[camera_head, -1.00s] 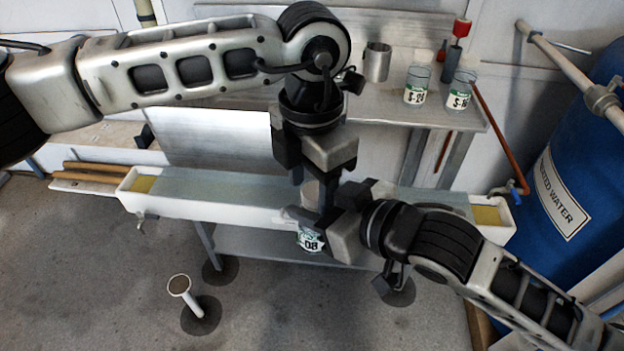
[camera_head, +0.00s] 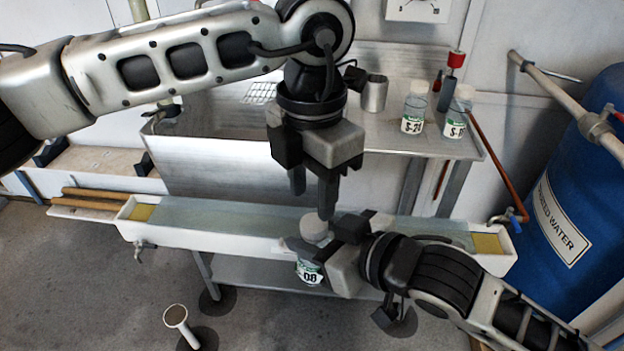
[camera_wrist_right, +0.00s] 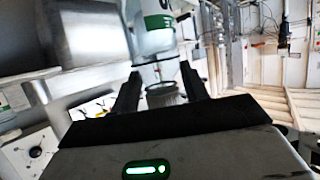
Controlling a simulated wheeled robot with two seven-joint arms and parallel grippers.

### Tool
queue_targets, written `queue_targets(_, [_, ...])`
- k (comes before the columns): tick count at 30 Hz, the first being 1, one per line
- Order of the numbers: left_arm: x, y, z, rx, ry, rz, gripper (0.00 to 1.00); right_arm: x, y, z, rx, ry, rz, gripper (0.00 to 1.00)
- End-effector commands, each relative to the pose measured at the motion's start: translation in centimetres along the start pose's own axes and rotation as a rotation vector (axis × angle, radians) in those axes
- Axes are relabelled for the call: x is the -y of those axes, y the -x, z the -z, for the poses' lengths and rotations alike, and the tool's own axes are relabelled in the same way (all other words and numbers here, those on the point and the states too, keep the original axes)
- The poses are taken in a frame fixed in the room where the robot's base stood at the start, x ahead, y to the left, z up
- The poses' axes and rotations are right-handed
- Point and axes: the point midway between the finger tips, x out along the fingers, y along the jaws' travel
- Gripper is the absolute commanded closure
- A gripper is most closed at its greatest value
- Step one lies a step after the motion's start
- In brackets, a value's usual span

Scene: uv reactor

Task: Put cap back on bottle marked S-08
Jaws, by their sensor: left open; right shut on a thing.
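The bottle marked 08 (camera_head: 309,273) is held in front of the trough. It leans slightly, with its label low. My right gripper (camera_head: 322,240) is shut on it from the right. A pale grey cap (camera_head: 314,229) sits at the bottle's top; whether it is fully seated I cannot tell. My left gripper (camera_head: 312,195) points down just above the cap, open and empty.
A long white trough (camera_head: 200,226) runs behind the held bottle. Two labelled bottles (camera_head: 413,118) (camera_head: 456,120) and a metal cup (camera_head: 374,95) stand on the steel table (camera_head: 440,142). A blue water barrel (camera_head: 575,205) is at right. Floor at front left is mostly clear.

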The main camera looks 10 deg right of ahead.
Motion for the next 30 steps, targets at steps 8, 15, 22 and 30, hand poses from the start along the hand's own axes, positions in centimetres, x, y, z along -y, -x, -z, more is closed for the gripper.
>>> queue_targets(8, [-0.2, 5.5, -0.7, 0.006, 0.399, -0.002, 0.59, 0.0, 0.0, 0.1, -0.003, 0.001, 0.000, 1.00])
queue_targets(15, [-0.2, 7.1, -0.7, 0.001, 0.539, 0.001, 0.59, 0.0, 0.0, 0.1, -0.004, 0.001, 0.000, 1.00])
queue_targets(22, [-0.2, 7.0, -0.7, 0.001, 0.536, 0.001, 0.59, 0.0, 0.0, 0.1, -0.004, 0.001, 0.000, 1.00])
queue_targets(30, [-0.2, 4.4, -0.6, -0.003, 0.535, 0.002, 0.59, 0.0, 0.0, 0.1, -0.004, 0.001, 0.000, 1.00])
